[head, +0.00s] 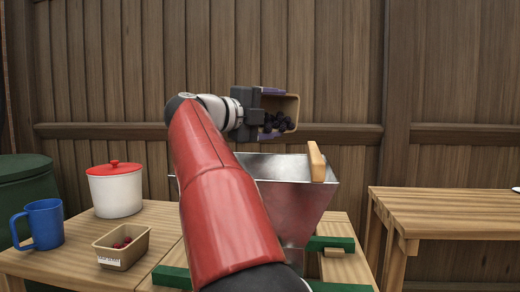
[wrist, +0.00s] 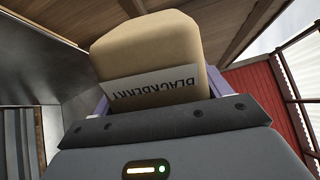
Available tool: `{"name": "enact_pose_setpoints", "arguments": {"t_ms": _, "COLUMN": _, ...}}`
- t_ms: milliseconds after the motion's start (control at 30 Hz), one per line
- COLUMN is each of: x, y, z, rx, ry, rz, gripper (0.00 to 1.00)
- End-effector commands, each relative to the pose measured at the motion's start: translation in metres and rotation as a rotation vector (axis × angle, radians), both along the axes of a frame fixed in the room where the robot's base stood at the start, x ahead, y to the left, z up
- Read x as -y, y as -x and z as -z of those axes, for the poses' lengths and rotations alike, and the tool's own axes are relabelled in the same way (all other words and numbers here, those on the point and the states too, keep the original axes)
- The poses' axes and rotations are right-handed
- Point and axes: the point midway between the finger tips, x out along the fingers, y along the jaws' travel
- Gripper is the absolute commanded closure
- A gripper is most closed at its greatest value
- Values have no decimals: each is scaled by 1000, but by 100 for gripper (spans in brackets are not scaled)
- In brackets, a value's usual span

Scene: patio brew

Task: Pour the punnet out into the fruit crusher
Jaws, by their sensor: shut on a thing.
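My gripper (head: 272,108) is shut on a tan punnet (head: 292,106) in the head view. The punnet is tipped on its side above the fruit crusher, its open side facing the camera, with dark berries (head: 280,122) inside near its lower edge. In the wrist view the punnet (wrist: 160,55) shows its outer side with an upside-down "BLACKBERRY" label (wrist: 155,88), held between purple fingers. The fruit crusher (head: 290,190) has a wide metal hopper with a wooden handle (head: 316,162) at its right rim. My arm hides part of its left side, and the hopper's inside is mostly hidden.
A second punnet (head: 122,247) with red berries stands on the left table (head: 60,262), near a blue mug (head: 43,224) and a white pot (head: 116,192) with a red lid. A wooden table (head: 450,205) stands at the right. A wooden fence (head: 340,70) closes the back.

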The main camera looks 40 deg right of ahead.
Motion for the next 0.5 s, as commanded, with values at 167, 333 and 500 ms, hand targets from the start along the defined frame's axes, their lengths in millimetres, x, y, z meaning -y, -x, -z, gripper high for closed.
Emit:
{"name": "enact_pose_setpoints", "arguments": {"t_ms": 167, "x": 0, "y": 1, "z": 0, "rx": 16, "ry": 1, "rz": 0, "gripper": 48}}
{"name": "enact_pose_setpoints", "arguments": {"t_ms": 333, "x": 0, "y": 2, "z": 0, "rx": 32, "ry": 2, "rz": 0, "gripper": 48}}
{"name": "enact_pose_setpoints", "arguments": {"t_ms": 500, "x": 0, "y": 2, "z": 0, "rx": 39, "ry": 2, "rz": 0, "gripper": 48}}
